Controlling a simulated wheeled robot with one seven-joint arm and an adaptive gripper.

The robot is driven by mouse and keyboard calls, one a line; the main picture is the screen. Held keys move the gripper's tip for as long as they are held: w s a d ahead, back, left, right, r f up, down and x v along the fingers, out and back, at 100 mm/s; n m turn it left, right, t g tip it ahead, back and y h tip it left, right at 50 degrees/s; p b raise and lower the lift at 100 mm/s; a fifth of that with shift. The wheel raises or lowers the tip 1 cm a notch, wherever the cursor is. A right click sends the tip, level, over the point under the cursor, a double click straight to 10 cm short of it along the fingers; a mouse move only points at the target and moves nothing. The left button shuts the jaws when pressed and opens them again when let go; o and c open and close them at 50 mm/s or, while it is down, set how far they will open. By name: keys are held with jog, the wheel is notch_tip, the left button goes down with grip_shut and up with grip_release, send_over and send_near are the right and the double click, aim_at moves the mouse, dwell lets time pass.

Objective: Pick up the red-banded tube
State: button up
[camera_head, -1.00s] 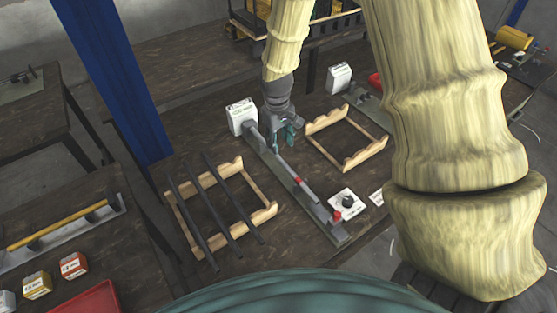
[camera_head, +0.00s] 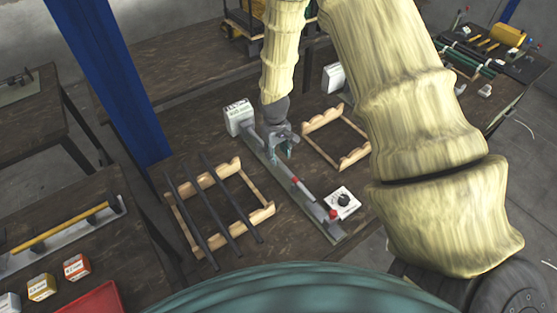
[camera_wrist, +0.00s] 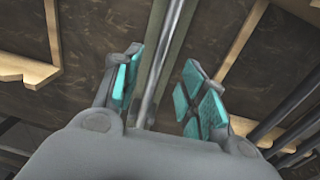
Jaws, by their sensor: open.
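The red-banded tube (camera_head: 306,191) is a thin grey tube with a red band, lying along a long metal press rail (camera_head: 328,231) on the dark bench. In the wrist view a shiny grey tube (camera_wrist: 166,52) runs lengthwise between my fingers; no red band shows there. My gripper (camera_head: 281,152) is open over the rail, on the stretch between the white box and the red band. Its teal pads also show in the wrist view (camera_wrist: 160,88), one on each side of the tube. I cannot tell whether they touch it.
A white box (camera_head: 238,117) stands at the rail's far end. A wooden rack (camera_head: 262,213) with dark rods lies left of the rail; an empty wooden rack (camera_head: 352,158) lies right. A white block with a black knob (camera_head: 343,201) sits near the rail's near end.

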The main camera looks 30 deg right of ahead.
aim_at(278, 160)
jog(key=shift+w+d+f+p, duration=0.2)
jog(key=shift+f+p, duration=0.2)
jog(key=shift+f, duration=0.25)
jog(key=shift+f+p, duration=0.3)
jog(key=shift+f, duration=0.8)
jog(key=shift+c, duration=0.2)
grip_shut()
